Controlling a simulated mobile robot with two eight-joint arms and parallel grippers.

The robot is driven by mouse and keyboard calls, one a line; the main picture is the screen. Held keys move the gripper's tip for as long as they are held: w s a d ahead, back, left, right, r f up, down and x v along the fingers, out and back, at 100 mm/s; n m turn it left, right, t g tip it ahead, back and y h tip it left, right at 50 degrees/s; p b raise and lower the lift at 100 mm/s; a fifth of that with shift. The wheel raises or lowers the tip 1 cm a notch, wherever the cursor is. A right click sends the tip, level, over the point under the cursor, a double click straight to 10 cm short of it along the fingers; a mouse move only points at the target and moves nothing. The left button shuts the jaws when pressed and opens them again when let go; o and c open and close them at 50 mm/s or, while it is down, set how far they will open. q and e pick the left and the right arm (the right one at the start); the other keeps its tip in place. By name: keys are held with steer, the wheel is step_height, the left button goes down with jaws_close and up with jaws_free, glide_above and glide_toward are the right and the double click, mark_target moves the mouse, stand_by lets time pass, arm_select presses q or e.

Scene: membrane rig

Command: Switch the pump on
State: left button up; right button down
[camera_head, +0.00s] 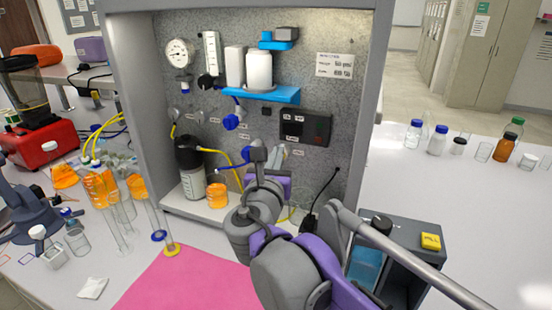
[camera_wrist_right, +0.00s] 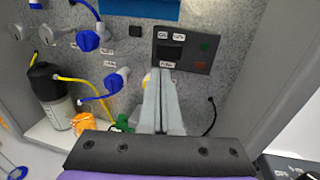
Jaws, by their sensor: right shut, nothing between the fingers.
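The dark control panel (camera_head: 306,127) is on the grey back wall of the rig. It also shows in the right wrist view (camera_wrist_right: 177,45), with a dark window, a green button (camera_wrist_right: 204,46) and a red mark (camera_wrist_right: 200,65) at its right side. A small label sits at its lower left edge. My right gripper (camera_head: 277,156) is shut and empty. In the right wrist view its fingers (camera_wrist_right: 161,76) point up at the wall, tips just below the panel's lower left part; I cannot tell whether they touch. The forearm hides the rig's lower middle. My left gripper is not in view.
A grey valve (camera_head: 257,151) with a blue handle stands close left of the fingers. A blue shelf (camera_head: 262,94) carries white containers above. A dark bottle (camera_head: 190,165) and tubing are at left. Bottles (camera_head: 438,140) stand on the right bench.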

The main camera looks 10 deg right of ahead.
mark_target(285, 130)
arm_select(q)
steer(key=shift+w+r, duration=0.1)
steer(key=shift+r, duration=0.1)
arm_select(e)
steer(key=x, duration=0.9)
steer(key=shift+w+d, duration=0.2)
steer(key=shift+w, duration=0.15)
steer(key=shift+a, duration=0.1)
